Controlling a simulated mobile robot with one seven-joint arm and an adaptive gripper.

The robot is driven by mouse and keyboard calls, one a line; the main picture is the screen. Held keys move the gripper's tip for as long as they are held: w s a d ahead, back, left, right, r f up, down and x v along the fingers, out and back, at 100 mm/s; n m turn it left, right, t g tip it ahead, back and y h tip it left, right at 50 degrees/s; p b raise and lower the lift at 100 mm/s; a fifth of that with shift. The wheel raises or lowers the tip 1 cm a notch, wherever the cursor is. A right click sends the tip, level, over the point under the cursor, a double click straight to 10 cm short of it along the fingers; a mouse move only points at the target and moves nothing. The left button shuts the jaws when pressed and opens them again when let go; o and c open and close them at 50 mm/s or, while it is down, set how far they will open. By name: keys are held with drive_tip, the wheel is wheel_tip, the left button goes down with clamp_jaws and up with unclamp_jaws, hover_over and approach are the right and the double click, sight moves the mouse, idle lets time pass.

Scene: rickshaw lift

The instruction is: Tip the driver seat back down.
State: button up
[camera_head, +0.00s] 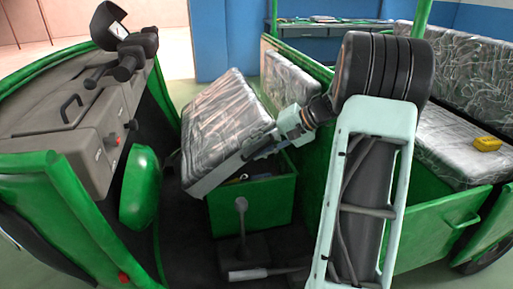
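The driver seat (222,112) is a grey cushion wrapped in shiny clear plastic, in the middle of the head view. It is tilted up over a green seat box (252,212), whose opening shows below the seat's metal-coloured edge. My gripper (257,150) reaches in from the right and is at the right part of that edge, close to or touching it. The fingers are small and overlap the seat's edge, so I cannot tell whether they are open or shut on it.
A grey dashboard (75,125) with handlebar controls is at the left, beside a green rounded panel (140,188). A lever (241,215) stands on the dark floor before the box. A plastic-wrapped passenger bench (450,150) with a yellow object (487,144) is at the right.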

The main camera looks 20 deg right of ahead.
drive_tip(key=shift+r, duration=0.1)
drive_tip(key=v, duration=1.2)
drive_tip(key=shift+a, duration=0.1)
